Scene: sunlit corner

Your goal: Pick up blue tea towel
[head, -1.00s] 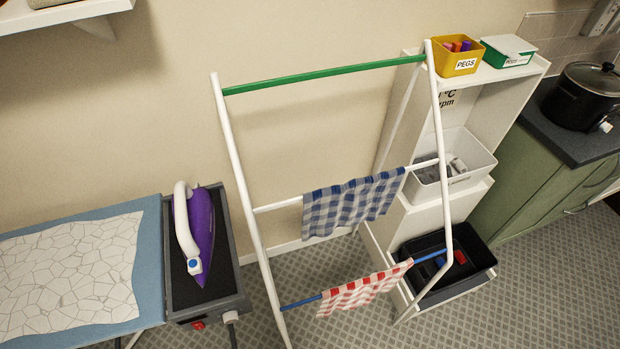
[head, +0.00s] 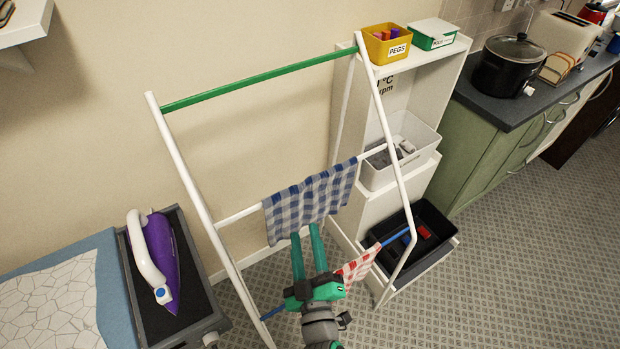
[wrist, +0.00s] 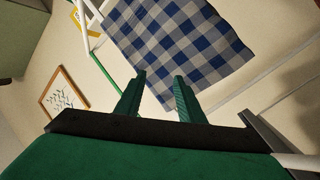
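The blue and white checked tea towel (head: 308,203) hangs over the white middle bar of the drying rack (head: 190,180). My gripper (head: 306,232) is in front of the rack, with its two green fingers apart and pointing up at the towel's lower edge. In the wrist view the towel (wrist: 185,45) fills the upper middle, beyond the fingertips of my open gripper (wrist: 160,78). Nothing is between the fingers; whether a fingertip touches the cloth I cannot tell.
A red checked towel (head: 358,266) hangs on the lower blue bar, partly hidden by my arm. An iron (head: 160,250) stands at the left. A shelf unit (head: 375,205) with a yellow peg box (head: 386,45) and a black crate (head: 440,262) stands right of the rack.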

